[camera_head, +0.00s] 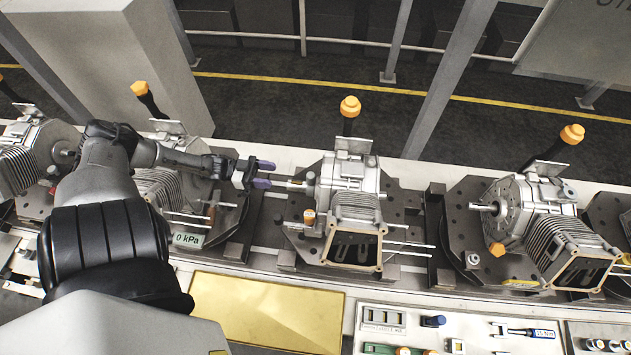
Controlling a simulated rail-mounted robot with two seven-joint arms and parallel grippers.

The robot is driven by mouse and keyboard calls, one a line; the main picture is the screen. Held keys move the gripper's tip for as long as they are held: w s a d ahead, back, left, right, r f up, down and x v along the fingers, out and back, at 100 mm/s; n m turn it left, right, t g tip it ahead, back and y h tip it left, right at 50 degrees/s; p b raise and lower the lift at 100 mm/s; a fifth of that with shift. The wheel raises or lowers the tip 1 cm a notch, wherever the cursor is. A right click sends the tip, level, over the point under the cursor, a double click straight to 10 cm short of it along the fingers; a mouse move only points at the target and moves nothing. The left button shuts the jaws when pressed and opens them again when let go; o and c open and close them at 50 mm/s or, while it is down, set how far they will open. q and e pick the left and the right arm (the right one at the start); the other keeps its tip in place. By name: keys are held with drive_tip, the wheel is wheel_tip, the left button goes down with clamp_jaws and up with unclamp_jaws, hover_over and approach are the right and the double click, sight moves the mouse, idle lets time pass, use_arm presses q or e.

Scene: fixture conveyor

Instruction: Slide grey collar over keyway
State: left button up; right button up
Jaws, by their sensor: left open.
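My left gripper (266,174) reaches in from the left. Its two purple-tipped fingers are apart, with no object visible between them. They point right, toward the shaft (296,184) of the middle motor unit (347,182), with a small gap between fingertips and shaft end. The shaft sticks out leftward from the grey housing. I cannot make out a separate grey collar or the keyway at this size. My right gripper is not in view.
The middle unit sits on a dark fixture plate (405,205) with thin rods sticking out to the right. A similar unit (535,215) stands at right. A yellow plate (265,305) and a tool tray (450,325) lie in front. Orange-topped posts (349,107) stand behind.

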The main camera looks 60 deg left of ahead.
sight(311, 178)
use_arm(q)
drive_tip(key=b+x, duration=0.1)
drive_tip(key=x, duration=0.2)
drive_tip(key=b+x, duration=0.1)
drive_tip(key=x, duration=0.3)
drive_tip(key=f+b+x, duration=0.1)
drive_tip(key=b+x, duration=0.1)
drive_tip(key=x, duration=0.2)
drive_tip(key=shift+w+a, duration=0.2)
drive_tip(key=shift+w, duration=0.15)
drive_tip(key=shift+b+x, duration=0.3)
drive_tip(key=shift+x, duration=0.65)
drive_tip(key=shift+w+r, duration=0.1)
drive_tip(key=shift+r, duration=0.05)
drive_tip(key=shift+c, duration=0.3)
clamp_jaws()
